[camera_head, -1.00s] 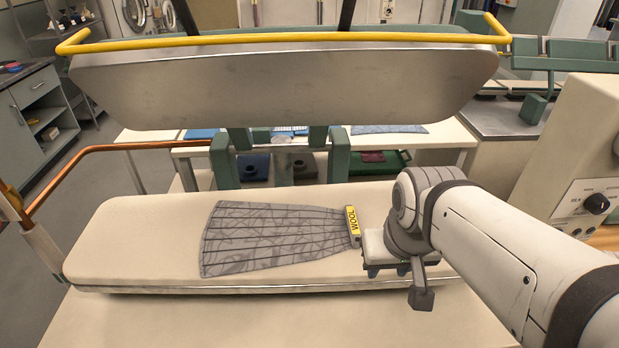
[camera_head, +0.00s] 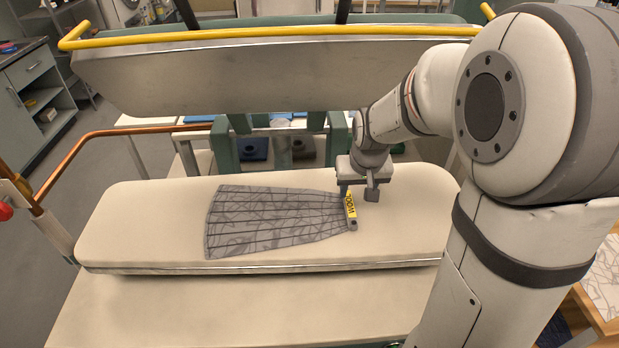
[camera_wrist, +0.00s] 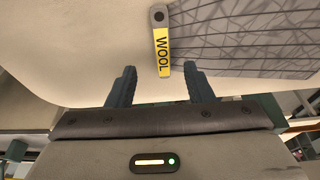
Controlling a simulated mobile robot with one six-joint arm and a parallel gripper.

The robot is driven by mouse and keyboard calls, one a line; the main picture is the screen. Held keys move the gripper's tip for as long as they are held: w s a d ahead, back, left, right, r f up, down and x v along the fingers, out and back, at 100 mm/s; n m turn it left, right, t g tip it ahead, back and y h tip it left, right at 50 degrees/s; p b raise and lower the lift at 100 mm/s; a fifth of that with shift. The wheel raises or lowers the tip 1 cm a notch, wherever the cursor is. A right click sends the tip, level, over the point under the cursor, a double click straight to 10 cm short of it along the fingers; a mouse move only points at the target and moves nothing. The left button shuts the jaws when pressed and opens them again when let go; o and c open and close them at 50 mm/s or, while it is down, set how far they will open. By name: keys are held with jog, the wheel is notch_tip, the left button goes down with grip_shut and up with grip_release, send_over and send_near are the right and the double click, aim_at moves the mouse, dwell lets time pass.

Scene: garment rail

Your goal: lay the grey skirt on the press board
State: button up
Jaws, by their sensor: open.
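The grey skirt (camera_head: 270,221) lies flat and spread out on the cream press board (camera_head: 137,225), its wide hem to the left and its narrow waist to the right. A yellow WOOL tag (camera_head: 351,207) is at the waist end. The tag also shows in the wrist view (camera_wrist: 161,50), with part of the skirt (camera_wrist: 235,35) beside it. My gripper (camera_head: 358,192) is just right of and behind the tag, above the board. In the wrist view its two fingers (camera_wrist: 157,88) are apart, with the tag's end near the gap between them. Nothing is held between them.
The raised metal press head (camera_head: 270,75) with a yellow handle (camera_head: 270,36) hangs over the board's back. A copper-coloured rail (camera_head: 110,142) runs at the left. The board's left end is bare.

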aim_at(350, 205)
jog(key=shift+w+f, duration=0.6)
jog(key=p+x, duration=0.2)
jog(key=x, duration=0.4)
jog(key=shift+w+a+f, duration=0.15)
jog(key=shift+a+f, duration=0.05)
jog(key=shift+f, duration=0.35)
jog(key=shift+f+b, duration=0.25)
jog(key=shift+b, duration=0.15)
grip_shut()
